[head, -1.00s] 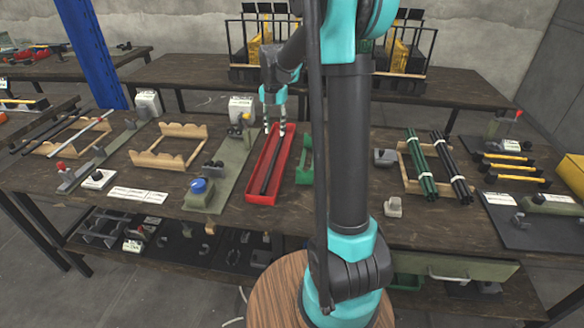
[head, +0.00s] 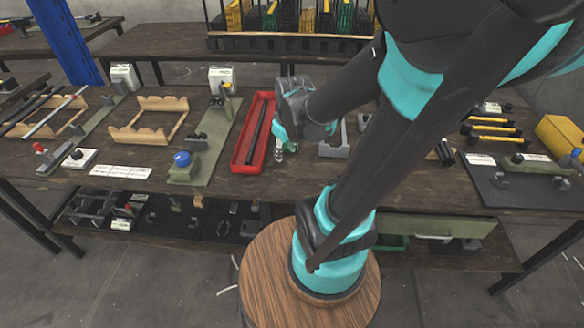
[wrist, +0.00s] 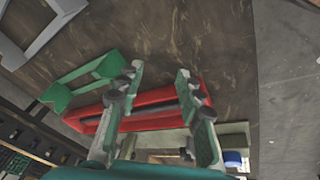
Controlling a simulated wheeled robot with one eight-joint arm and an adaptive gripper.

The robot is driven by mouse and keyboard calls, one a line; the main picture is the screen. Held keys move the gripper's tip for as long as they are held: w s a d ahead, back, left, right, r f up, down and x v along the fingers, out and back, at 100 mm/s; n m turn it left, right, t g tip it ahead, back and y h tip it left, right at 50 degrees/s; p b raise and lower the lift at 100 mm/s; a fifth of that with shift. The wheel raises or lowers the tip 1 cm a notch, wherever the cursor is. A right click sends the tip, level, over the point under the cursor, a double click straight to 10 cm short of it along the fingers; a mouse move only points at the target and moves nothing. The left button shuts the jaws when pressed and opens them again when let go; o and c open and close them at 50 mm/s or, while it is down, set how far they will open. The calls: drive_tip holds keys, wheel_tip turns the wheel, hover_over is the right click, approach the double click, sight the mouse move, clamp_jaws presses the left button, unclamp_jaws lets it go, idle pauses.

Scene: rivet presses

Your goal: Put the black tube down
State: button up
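The black tube (head: 257,130) lies lengthwise in the long red tray (head: 245,138) on the workbench. In the wrist view, the tube (wrist: 150,111) is a dark strip in the red tray (wrist: 150,97), partly hidden behind my fingers. My gripper (head: 280,151) is at the right side of the tray's near half in the head view, pointing down. In the wrist view, my gripper (wrist: 160,70) has its two fingers spread apart with nothing held between them. I cannot tell its exact height above the bench.
A green bracket (wrist: 88,78) stands close beside the tray, mostly hidden behind my gripper in the head view. A grey bracket (head: 335,150) is further right. Left of the tray are a green plate with a blue knob (head: 182,158) and a wooden rack (head: 123,134).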

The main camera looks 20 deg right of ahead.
drive_tip(key=s+f+m, duration=0.1)
drive_tip(key=m, duration=0.1)
drive_tip(key=s+f+m, duration=0.1)
drive_tip(key=s, duration=0.1)
drive_tip(key=s+m, duration=0.2)
drive_tip(key=shift+s+d+f+m+t, duration=0.2)
drive_tip(key=shift+f+m+t, duration=0.1)
drive_tip(key=shift+f, duration=0.1)
drive_tip(key=shift+w, duration=0.1)
idle(0.6)
